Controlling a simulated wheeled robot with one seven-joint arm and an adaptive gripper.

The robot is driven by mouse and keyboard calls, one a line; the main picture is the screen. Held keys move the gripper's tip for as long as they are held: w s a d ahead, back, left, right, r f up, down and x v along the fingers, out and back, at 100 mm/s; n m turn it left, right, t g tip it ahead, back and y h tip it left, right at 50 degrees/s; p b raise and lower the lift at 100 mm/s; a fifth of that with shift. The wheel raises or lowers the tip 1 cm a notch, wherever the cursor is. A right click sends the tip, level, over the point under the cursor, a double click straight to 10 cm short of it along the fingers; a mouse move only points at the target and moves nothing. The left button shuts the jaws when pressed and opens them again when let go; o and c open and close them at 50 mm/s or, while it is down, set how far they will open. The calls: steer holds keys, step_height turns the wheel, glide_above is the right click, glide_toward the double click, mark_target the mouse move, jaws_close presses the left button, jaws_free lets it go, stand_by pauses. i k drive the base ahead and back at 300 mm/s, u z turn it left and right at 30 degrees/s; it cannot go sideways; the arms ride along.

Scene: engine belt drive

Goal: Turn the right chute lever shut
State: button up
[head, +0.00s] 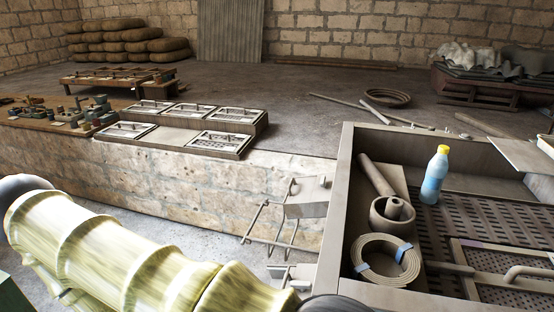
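I cannot tell for certain which part is the right chute lever. A thin bent metal rod (266,222) sticks out beside a small grey metal box (308,199) on the left outer side of the large bin. Inside the bin, a thick bent grey bar (522,271) lies over a framed perforated panel (490,290) at the lower right. My pale yellow-green arm crosses the lower left. My gripper's fingers are not in view.
The large bin (345,175) holds a blue bottle with a yellow cap (435,175), a coiled belt (386,262), a round pot (392,216) and a leaning tube (377,175). A stone wall (200,185) runs to its left.

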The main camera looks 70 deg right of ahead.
mark_target(302, 285)
steer(key=u, duration=0.6)
steer(key=i, duration=0.55)
steer(key=z, duration=2.45)
